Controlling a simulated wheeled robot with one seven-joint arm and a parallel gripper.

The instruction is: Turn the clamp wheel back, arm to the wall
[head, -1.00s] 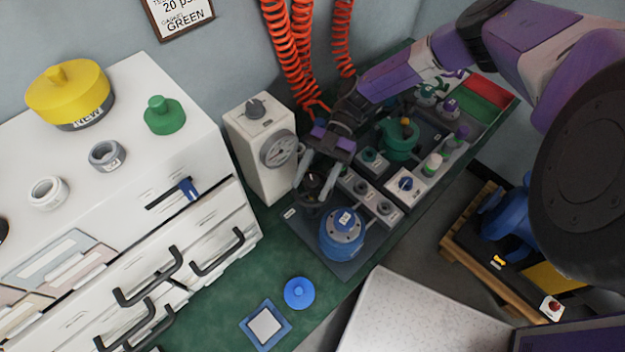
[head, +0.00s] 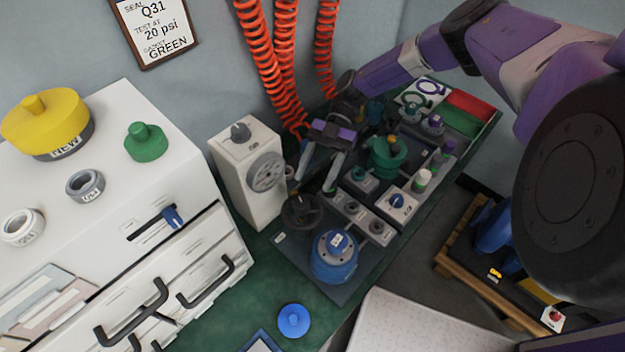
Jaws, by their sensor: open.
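The clamp wheel appears to be the dark round handwheel (head: 301,211) low on the green bench, between the gauge box and the blue flanged housing (head: 334,260). My gripper (head: 315,188) points down over the bench, just behind and above the wheel. Its two grey fingers are spread apart with nothing seen between them. The fingertips look close to the wheel's far side; I cannot tell whether they touch it. The clamp's arm cannot be made out clearly beside the wheel and gripper. The grey-blue wall (head: 210,75) stands behind the bench.
A white gauge box (head: 232,175) stands left of my gripper. Red coiled hoses (head: 285,60) hang behind it. A green valve body (head: 386,158) and small knob blocks (head: 352,208) crowd the right side. A blue cap (head: 293,320) lies on the bench front.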

